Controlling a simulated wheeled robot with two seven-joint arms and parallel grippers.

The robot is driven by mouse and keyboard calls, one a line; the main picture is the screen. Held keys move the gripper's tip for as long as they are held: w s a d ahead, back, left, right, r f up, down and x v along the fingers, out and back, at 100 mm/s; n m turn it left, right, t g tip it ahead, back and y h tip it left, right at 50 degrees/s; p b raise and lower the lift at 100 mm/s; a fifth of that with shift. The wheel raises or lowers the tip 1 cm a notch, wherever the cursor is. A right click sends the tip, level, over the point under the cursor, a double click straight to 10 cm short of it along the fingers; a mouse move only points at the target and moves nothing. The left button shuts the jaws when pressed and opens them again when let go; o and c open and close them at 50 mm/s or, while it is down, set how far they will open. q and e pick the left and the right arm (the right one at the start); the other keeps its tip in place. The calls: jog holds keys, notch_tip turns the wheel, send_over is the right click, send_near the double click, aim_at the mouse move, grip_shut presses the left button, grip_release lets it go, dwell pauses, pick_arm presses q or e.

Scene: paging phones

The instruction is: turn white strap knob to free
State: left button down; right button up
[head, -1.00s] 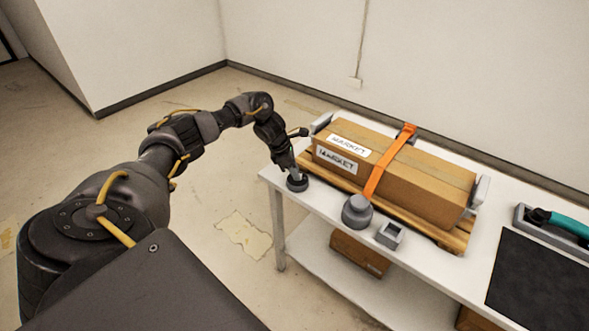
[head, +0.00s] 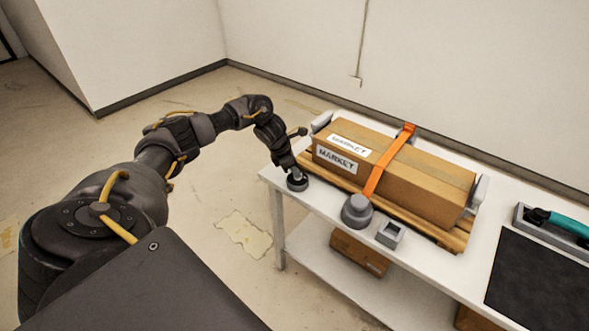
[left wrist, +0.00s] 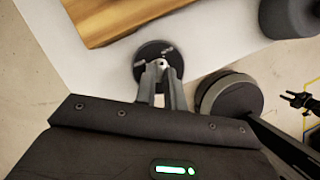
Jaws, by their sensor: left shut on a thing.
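A small round dark knob (head: 298,183) sits on the white table's front left corner, left of the carton. My left gripper (head: 298,172) points down onto it from above. In the left wrist view the fingers (left wrist: 160,66) are shut on the middle of the knob (left wrist: 149,52), which shows as a dark disc with small pale marks. The fingers hide part of its grip. An orange strap (head: 389,163) runs over the carton (head: 410,180) down to a larger grey round piece (head: 357,209). I see no white strap. My right gripper is not in view.
The carton stands on a wooden pallet (head: 448,237) between grey end brackets. A small grey square holder (head: 391,233) stands in front. A dark mat (head: 540,282) and a teal-handled tool (head: 567,224) lie right. Another carton (head: 360,252) is on the lower shelf.

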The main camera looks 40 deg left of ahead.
pick_arm(q)
jog(key=n, duration=0.2)
jog(key=n+y+p, duration=0.1)
jog(key=n, duration=0.1)
jog(key=shift+s+d+r+n+t+y, duration=0.1)
jog(key=shift+d+n+t+y, duration=0.1)
jog(key=shift+n+t+y, duration=0.1)
jog(key=n+p, duration=0.1)
jog(key=n+y, duration=0.1)
jog(key=n+p, duration=0.1)
jog(key=shift+d+r+n+p, duration=0.1)
jog(key=shift+d+n+p, duration=0.15)
jog(key=shift+n+p, duration=0.1)
jog(key=n+y+p, duration=0.2)
jog(key=n+p, duration=0.1)
jog(key=n, duration=0.1)
jog(key=shift+d, duration=0.15)
jog(key=shift+w+d+n+g+y+p, duration=0.1)
jog(key=shift+n+g+y+p, duration=0.25)
jog(key=shift+n+p, duration=0.55)
jog(key=shift+w+n+g+y+p, duration=0.1)
jog(key=shift+n+g+y+p, duration=0.2)
jog(key=shift+n+p, duration=0.55)
jog(key=shift+f+n, duration=0.2)
jog(key=shift+n, duration=0.1)
jog(key=c, duration=1.5)
grip_release()
